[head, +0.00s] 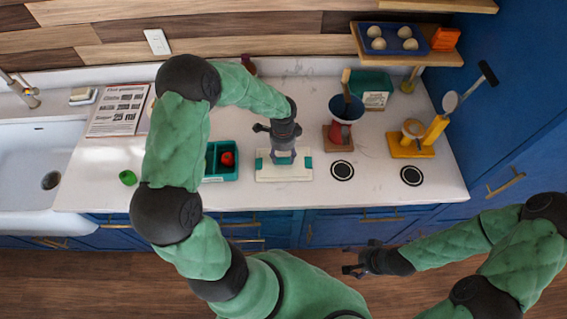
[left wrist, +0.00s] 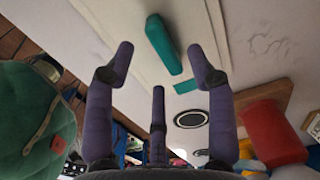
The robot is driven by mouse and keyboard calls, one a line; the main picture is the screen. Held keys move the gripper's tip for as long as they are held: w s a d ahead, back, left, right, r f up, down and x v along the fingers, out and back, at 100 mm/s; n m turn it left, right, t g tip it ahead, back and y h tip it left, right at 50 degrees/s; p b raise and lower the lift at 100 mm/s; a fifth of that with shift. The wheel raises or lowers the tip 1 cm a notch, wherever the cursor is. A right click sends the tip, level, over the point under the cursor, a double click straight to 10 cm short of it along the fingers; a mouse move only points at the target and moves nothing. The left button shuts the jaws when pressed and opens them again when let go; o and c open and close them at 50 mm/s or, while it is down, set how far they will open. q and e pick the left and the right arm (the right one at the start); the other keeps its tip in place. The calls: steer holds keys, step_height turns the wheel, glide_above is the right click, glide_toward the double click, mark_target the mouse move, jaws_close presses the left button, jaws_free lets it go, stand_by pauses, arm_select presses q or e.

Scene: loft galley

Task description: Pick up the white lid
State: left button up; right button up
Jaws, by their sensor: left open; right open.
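The white lid (head: 296,176) lies flat on the counter, with teal marks at its ends and a teal handle across its middle. My left gripper (head: 283,158) is above the middle of the lid, pointing down and covering part of it. In the left wrist view the open fingers (left wrist: 160,50) stand on either side of the lid's teal handle (left wrist: 163,44), with nothing held. Whether they touch it I cannot tell. My right gripper (head: 358,258) is open and empty, in front of the counter at the lower right.
A teal bin (head: 232,174) with a red item stands just left of the lid. To the right are a dark blue pot (head: 345,108) on a red stand and a yellow stand (head: 410,150). Two black-ringed discs (head: 342,171) lie near the front edge.

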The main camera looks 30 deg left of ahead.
mark_target(283, 159)
arm_select(q)
step_height(283, 159, down, 5)
steer(key=shift+r, duration=0.1)
steer(key=shift+c, duration=0.3)
jaws_close()
steer(key=shift+r, duration=0.15)
